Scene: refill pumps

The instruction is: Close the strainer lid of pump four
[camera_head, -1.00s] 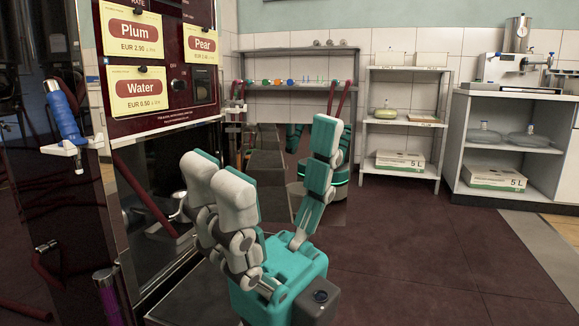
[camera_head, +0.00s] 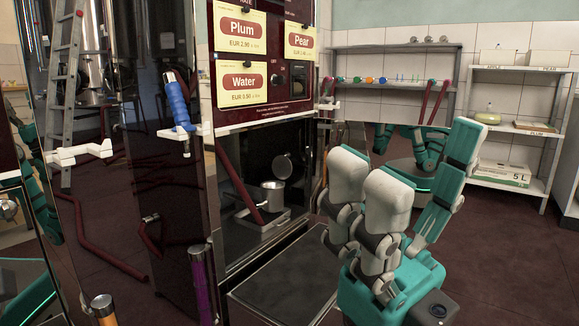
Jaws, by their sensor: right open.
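A small silver strainer pot (camera_head: 272,193) sits in the open lower bay of the dark red pump. Its round lid (camera_head: 284,166) stands raised above and behind the pot, so it is open. I see no pump number. My right gripper (camera_head: 415,160) is large in the foreground, to the right of the bay and nearer to me. Its grey and teal fingers are spread, with nothing between them. My left gripper is not in view.
A blue-handled nozzle (camera_head: 178,103) hangs on the pump left of the bay. A dark flat platform (camera_head: 272,285) lies below. Shelves (camera_head: 515,135) stand behind at the right.

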